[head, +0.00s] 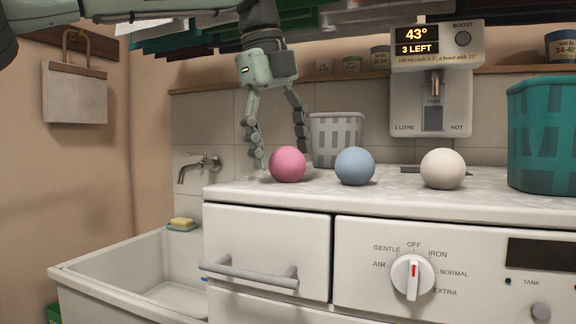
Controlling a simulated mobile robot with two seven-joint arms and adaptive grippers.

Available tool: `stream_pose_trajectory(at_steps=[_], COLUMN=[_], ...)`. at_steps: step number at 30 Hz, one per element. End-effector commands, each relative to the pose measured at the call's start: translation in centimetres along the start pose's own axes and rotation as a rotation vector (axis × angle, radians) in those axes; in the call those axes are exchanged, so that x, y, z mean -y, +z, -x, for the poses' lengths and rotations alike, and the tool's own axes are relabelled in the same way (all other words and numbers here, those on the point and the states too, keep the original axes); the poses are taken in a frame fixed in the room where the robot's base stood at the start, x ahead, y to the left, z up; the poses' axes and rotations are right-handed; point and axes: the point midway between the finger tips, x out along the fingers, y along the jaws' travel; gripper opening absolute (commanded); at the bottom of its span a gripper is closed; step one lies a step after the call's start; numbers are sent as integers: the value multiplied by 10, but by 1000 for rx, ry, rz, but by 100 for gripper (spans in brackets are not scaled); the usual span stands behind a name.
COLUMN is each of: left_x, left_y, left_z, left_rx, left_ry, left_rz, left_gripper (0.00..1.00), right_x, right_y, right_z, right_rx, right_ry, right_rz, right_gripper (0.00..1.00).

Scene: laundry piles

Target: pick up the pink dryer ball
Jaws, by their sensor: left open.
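The pink dryer ball (287,164) sits on the white speckled top of the dryer (400,196), near its left end. A blue ball (355,166) and a cream ball (442,169) stand in a row to its right. My left gripper (281,157) points down over the pink ball with its fingers spread and nothing held. One finger is just left of the ball, the other at its upper right. I cannot tell whether either finger touches it or how far behind it they are. My right gripper is not in view.
A grey slotted basket (336,139) stands behind the balls, and a teal basket (543,136) at the right. A water dispenser (435,75) hangs on the back wall. A sink (130,275) with a tap (199,166) and soap (181,223) is at the left. Cloths hang overhead.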

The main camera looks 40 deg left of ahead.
Motion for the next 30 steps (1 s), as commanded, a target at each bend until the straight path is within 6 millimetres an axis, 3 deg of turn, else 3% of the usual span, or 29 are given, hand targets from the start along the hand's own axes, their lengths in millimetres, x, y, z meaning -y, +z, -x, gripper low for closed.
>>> stream_pose_trajectory(at_steps=[3,10,23,30], left_x=[0,0,0,0], left_y=[0,0,0,0], left_z=[-9,-10,-10,-9], left_rx=[-1,0,0,1], left_ry=[-2,-2,-2,-3], left_rz=[0,1,0,0], left_gripper=[72,72,21,20], right_x=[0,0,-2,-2], right_y=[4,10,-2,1], right_z=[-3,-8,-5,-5], right_rx=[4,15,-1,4], right_ry=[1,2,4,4], right_rz=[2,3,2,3], right_gripper=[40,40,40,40])
